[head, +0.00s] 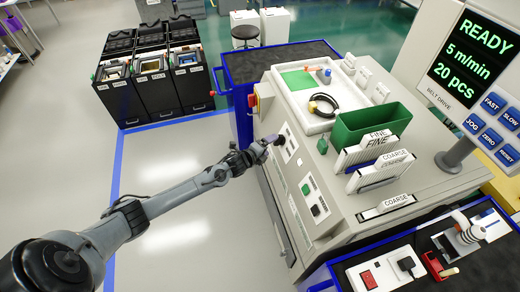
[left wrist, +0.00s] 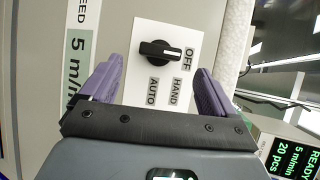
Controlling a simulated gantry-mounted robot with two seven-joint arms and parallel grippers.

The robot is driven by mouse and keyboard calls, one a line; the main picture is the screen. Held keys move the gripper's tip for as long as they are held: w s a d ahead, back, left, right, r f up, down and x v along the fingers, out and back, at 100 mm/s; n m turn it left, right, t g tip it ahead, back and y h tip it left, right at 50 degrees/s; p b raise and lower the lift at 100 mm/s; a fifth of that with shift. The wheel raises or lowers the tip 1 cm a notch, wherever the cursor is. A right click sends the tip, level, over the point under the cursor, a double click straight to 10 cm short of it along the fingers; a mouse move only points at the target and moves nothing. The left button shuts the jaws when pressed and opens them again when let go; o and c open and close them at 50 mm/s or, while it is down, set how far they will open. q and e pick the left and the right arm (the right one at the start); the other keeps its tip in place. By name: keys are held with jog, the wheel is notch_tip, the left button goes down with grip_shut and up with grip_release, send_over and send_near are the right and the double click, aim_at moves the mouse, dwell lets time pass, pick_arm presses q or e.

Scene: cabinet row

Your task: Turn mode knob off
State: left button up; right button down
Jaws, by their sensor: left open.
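The mode knob (left wrist: 160,50) is a black rotary switch on a white plate (left wrist: 145,27) marked OFF, HAND and AUTO. In the left wrist view its bar lies roughly across the picture, with a pale mark toward its right end, on the side of OFF. My left gripper (left wrist: 152,88) is open, its two purple fingers on either side of the knob and apart from it. In the head view the left gripper (head: 274,140) is at the cabinet's front panel and the knob cannot be made out. My right gripper is not in view.
A SPEED label reading 5 m/min (left wrist: 78,58) is beside the plate. In the head view, a green button (head: 306,189) and a black switch (head: 316,210) are lower on the panel. A green bin (head: 370,127) stands on the cabinet top.

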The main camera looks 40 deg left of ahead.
pick_arm(q)
jog(key=v, duration=0.5)
jog(key=shift+s+p, duration=0.15)
jog(key=shift+p, duration=0.15)
jog(key=s+d+f+g, duration=0.1)
jog(key=s+d+f, duration=0.1)
jog(key=s+f, duration=0.3)
jog(key=s+d+n+g+h, duration=0.1)
jog(key=s+d+n+g, duration=0.3)
jog(key=s+d+n, duration=0.95)
jog(key=s+d+r+n+g+p, duration=0.1)
jog(key=s+d+r+n+g, duration=0.15)
jog(key=s+r, duration=0.35)
jog(key=s+d+r+n+g+p, duration=0.1)
jog(key=s+d+r+n+g, duration=0.2)
jog(key=s, duration=0.4)
notch_tip(320, 180, up, 23)
jog(key=m+p, duration=0.1)
jog(key=p, duration=2)
jog(key=shift+a+f, duration=0.2)
jog(key=shift+a, duration=0.05)
